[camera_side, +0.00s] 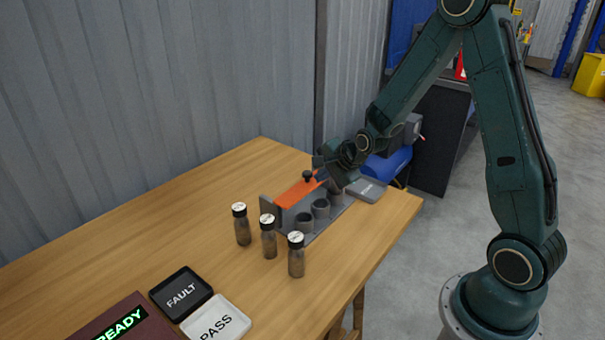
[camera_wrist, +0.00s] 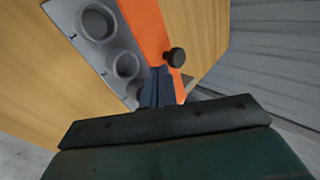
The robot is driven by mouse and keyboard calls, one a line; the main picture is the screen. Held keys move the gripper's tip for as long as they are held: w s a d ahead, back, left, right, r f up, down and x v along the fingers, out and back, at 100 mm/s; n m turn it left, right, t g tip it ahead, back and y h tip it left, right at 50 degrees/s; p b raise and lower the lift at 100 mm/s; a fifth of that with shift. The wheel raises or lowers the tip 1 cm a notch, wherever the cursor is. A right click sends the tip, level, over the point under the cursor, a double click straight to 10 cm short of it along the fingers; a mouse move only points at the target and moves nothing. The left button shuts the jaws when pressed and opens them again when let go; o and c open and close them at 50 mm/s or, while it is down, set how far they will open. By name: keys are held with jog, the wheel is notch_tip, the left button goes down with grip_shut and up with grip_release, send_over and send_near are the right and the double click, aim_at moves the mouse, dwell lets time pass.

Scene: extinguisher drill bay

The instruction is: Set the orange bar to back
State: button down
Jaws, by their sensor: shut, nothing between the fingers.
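The orange bar (camera_side: 298,191) lies along the top of a grey rack on the wooden table, with a black knob (camera_side: 308,175) standing on it. In the wrist view the orange bar (camera_wrist: 147,32) runs beside the rack's round sockets, and its black knob (camera_wrist: 176,57) is just right of my fingertips. My gripper (camera_side: 322,176) is at the far end of the rack, close to the knob. In the wrist view my gripper (camera_wrist: 157,76) is shut and empty, with its fingers over the bar's edge. I cannot tell whether the fingers touch the bar or knob.
The grey rack (camera_wrist: 75,15) has several round sockets. Three vials (camera_side: 241,226), (camera_side: 268,238), (camera_side: 296,256) stand in front of it. A FAULT tray (camera_side: 181,307), a PASS tray (camera_side: 232,333) and a READY display (camera_side: 118,325) are near. A grey tray (camera_side: 368,190) lies beyond. The left tabletop is clear.

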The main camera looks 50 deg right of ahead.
aim_at(305, 173)
jog(key=shift+w+d+f, duration=0.15)
jog(key=shift+w, duration=0.6)
jog(key=shift+w, duration=1.6)
jog(key=shift+s, duration=0.1)
jog(key=shift+s, duration=0.8)
jog(key=v, duration=1.2)
jog(key=shift+s+f, duration=0.4)
